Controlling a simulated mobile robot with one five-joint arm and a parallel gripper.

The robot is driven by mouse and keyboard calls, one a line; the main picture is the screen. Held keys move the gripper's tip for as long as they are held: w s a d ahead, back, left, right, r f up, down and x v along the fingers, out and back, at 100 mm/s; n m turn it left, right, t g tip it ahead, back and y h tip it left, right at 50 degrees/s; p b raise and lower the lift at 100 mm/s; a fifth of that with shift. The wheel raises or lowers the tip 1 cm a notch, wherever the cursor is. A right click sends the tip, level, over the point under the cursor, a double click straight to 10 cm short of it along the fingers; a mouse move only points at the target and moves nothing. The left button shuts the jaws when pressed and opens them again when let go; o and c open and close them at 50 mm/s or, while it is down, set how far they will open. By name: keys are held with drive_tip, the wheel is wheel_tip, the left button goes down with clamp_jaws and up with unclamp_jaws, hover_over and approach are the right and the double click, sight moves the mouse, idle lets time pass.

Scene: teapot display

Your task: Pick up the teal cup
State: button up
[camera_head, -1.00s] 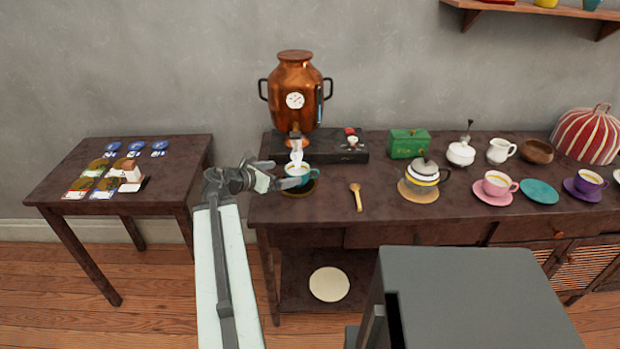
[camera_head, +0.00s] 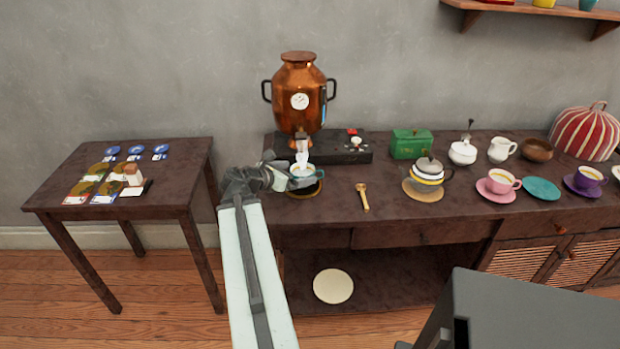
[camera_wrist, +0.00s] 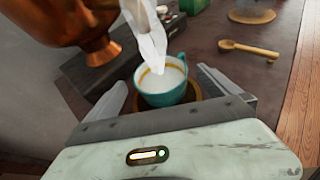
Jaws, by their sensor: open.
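The teal cup (camera_head: 301,173) stands under the spout of the copper urn (camera_head: 299,92) at the left end of the long dark table. In the wrist view the cup (camera_wrist: 160,94) sits between the two fingers of my gripper (camera_wrist: 168,92), with pale liquid inside and its handle toward the right finger. A whitish stream or steam (camera_wrist: 153,45) runs between the spout and the cup. My gripper also shows in the head view (camera_head: 285,177), reaching in from the left. It is open around the cup; whether a finger touches it I cannot tell.
A round dark-gold mat (camera_wrist: 209,112) lies under the cup. A pink cup (camera_head: 500,181) and a teal saucer (camera_head: 541,188) are farther right. A small side table (camera_head: 165,197) is at left.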

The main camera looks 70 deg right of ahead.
sight(309, 169)
drive_tip(key=b+x, duration=0.1)
drive_tip(key=x, duration=0.2)
drive_tip(key=shift+s+d, duration=0.2)
drive_tip(key=shift+d, duration=0.05)
drive_tip(key=shift+w, duration=0.2)
drive_tip(key=shift+c, duration=0.3)
drive_tip(key=c, duration=1.6)
drive_tip(key=shift+r, duration=0.15)
